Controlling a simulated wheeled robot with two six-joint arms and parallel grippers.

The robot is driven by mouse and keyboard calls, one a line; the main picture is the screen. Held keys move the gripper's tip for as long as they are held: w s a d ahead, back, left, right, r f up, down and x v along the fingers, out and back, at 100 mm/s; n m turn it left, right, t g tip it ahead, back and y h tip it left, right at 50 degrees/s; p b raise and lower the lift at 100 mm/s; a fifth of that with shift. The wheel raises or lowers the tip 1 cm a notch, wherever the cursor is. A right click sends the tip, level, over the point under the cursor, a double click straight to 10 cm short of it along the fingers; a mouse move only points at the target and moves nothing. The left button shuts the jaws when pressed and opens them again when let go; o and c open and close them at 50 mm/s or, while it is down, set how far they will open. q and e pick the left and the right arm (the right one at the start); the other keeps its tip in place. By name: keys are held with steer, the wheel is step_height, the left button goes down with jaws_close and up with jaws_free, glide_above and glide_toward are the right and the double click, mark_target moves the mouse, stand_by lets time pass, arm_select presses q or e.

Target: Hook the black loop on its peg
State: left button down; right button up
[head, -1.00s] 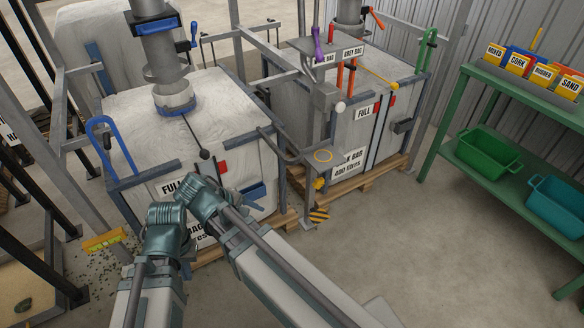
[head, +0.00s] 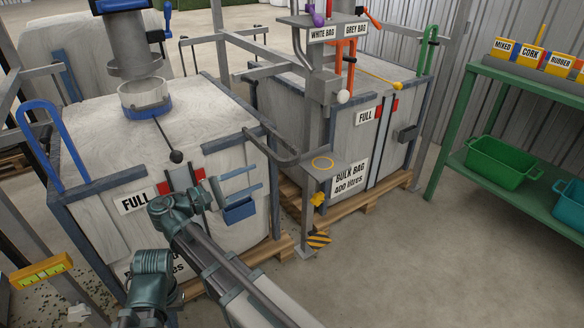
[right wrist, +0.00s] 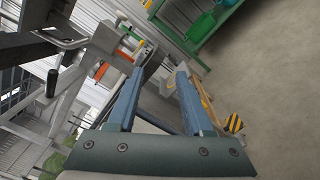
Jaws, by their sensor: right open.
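A dark loop (head: 282,157), apparently the black one, juts from the near right top corner of the white bulk bag's frame (head: 222,144). I cannot clearly tell which part is its peg. My right gripper (head: 261,178) is in front of the white bag, left of and below the dark loop, apart from it. Its two blue fingers are spread with nothing between them, as the right wrist view (right wrist: 160,70) also shows.
A post with a small shelf (head: 322,172) stands right of the loop, bearing a yellow ring. A grey bag (head: 345,125) on a pallet stands behind it. A green shelf (head: 560,90) with bins is at the right. The floor (head: 420,260) between is clear.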

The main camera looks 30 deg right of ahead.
mark_target(285, 165)
steer(key=d, duration=0.9)
steer(key=w+d, duration=0.1)
steer(key=d, duration=0.3)
steer(key=shift+d, duration=0.35)
jaws_close()
